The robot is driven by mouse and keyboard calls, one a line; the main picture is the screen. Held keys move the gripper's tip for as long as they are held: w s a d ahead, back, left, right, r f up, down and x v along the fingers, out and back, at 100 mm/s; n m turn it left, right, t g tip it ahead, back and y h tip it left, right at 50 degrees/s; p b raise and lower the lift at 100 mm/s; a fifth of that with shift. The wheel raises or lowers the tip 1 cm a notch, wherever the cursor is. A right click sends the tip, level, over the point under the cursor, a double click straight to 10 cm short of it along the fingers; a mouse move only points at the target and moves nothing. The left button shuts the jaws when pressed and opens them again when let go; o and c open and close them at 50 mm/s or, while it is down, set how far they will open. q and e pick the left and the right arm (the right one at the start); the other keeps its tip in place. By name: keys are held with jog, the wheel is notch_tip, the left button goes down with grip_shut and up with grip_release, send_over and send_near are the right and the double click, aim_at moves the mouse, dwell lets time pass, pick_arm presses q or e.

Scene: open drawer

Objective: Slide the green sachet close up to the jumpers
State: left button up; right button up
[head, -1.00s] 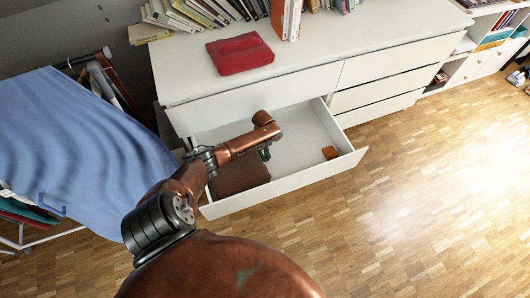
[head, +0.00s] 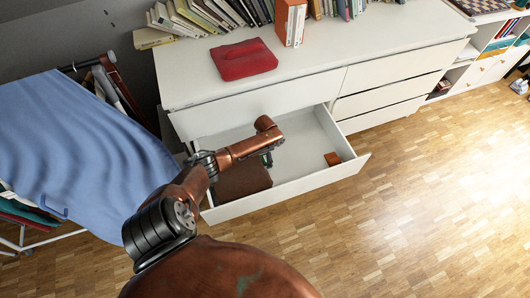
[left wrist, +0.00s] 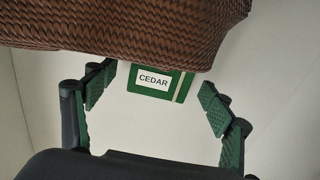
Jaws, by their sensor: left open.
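The jumpers (head: 243,181) are a folded brown knitted pile in the left part of the open drawer. They fill the top of the left wrist view (left wrist: 130,28). The green sachet (left wrist: 150,103), labelled CEDAR, lies flat on the pale drawer floor at their edge. Its far side is covered by the jumpers in that view, and I cannot tell whether they touch. My left gripper (head: 267,159) is low in the drawer. In the wrist view its open fingers (left wrist: 158,92) stand either side of the sachet, with gaps. The sachet cannot be made out in the head view.
The white drawer (head: 290,186) stands out from a white dresser, its walls around my gripper. A small orange-brown block (head: 332,159) lies at its right end. A red folded item (head: 243,59) and books are on top. A blue cloth (head: 75,150) hangs at left.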

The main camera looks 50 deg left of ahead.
aim_at(265, 157)
pick_arm(q)
notch_tip(265, 157, up, 12)
jog(key=shift+f, duration=0.25)
pick_arm(e)
jog(key=shift+w, duration=0.3)
pick_arm(q)
jog(key=shift+r, duration=0.1)
